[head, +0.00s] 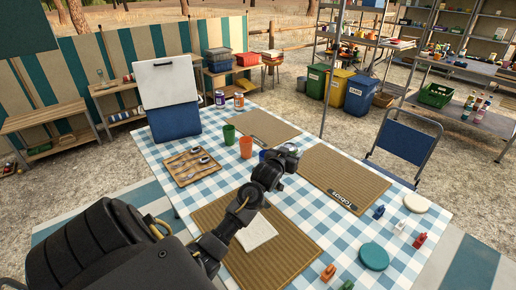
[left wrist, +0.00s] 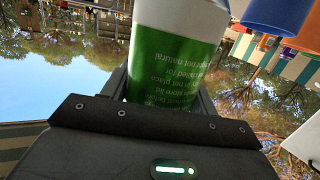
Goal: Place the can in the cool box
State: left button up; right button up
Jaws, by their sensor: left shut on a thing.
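My left gripper (head: 287,156) is over the middle of the checked table. In the left wrist view it is shut on a green and white can (left wrist: 172,62) with printed text, which shows upside down there. In the head view I cannot make out the can clearly at the gripper. The cool box (head: 174,124) is blue with its white lid (head: 166,82) raised. It stands at the table's far left corner, left of and beyond the gripper. Its inside is hidden from me. My right gripper is not in view.
A green cup (head: 229,134), an orange cup (head: 246,147) and a blue cup (head: 263,155) stand between gripper and cool box. A wooden board (head: 190,167) lies in front of the box. Two jars (head: 239,101) stand right of it. Woven mats (head: 348,176) lie flat.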

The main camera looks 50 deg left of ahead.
pick_arm(q)
jog(key=shift+y, duration=0.5)
jog(key=shift+w+a+f, duration=0.2)
jog(key=shift+a+f, duration=0.4)
jog(key=shift+f, duration=0.95)
jog(key=shift+w+a+f, duration=0.2)
jog(key=shift+a+f, duration=0.35)
jog(key=shift+f, duration=1)
jog(key=shift+w+a+f, duration=0.2)
jog(key=shift+a+f, duration=0.4)
jog(key=shift+f, duration=0.95)
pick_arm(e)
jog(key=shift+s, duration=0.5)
pick_arm(q)
jog(key=shift+f, duration=0.1)
jog(key=o, duration=1.2)
jog(key=shift+s, duration=0.1)
